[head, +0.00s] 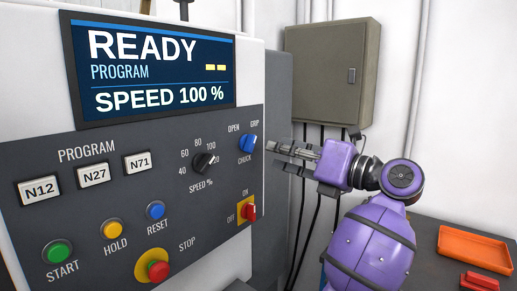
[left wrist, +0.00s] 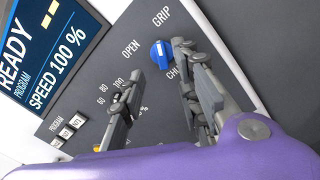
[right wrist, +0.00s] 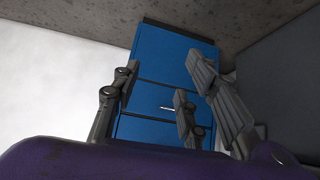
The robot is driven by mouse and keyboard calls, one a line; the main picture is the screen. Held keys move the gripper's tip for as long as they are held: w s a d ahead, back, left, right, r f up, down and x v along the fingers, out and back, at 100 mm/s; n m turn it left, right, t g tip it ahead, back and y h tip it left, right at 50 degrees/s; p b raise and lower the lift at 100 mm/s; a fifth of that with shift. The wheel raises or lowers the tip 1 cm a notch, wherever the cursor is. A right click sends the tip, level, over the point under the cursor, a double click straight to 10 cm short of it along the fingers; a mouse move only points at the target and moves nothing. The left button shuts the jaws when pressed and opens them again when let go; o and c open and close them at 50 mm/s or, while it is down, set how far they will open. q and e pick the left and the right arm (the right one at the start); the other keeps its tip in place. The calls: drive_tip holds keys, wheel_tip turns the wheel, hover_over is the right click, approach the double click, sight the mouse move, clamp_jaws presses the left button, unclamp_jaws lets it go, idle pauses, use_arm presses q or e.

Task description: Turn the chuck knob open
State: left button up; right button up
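The blue chuck knob (head: 248,143) is on the dark control panel, below the words OPEN and GRIP. Its white mark appears to point towards GRIP. My left gripper (head: 277,151) is just to the right of the knob in the head view, apart from it. In the left wrist view the knob (left wrist: 160,54) shows between the open fingertips of my left gripper (left wrist: 156,59), with nothing held. My right gripper (right wrist: 163,65) shows only in the right wrist view. Its fingers are apart and empty.
The black speed knob (head: 205,162) is left of the chuck knob. A red on/off switch (head: 250,211) is below it, and a red stop button (head: 158,270) lower left. A grey wall box (head: 333,70) hangs behind. An orange tray (head: 474,250) is at right. A blue cabinet (right wrist: 160,95) faces my right gripper.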

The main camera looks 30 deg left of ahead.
sight(253, 144)
use_arm(q)
drive_tip(key=a, duration=0.2)
drive_tip(key=a+p, duration=0.1)
drive_tip(key=a, duration=0.3)
drive_tip(key=shift+w+a+r, duration=0.1)
drive_tip(key=shift+w+r, duration=0.15)
drive_tip(key=shift+w+a+f+p, duration=0.15)
drive_tip(key=shift+a+p, duration=0.15)
drive_tip(key=shift+a, duration=0.4)
clamp_jaws()
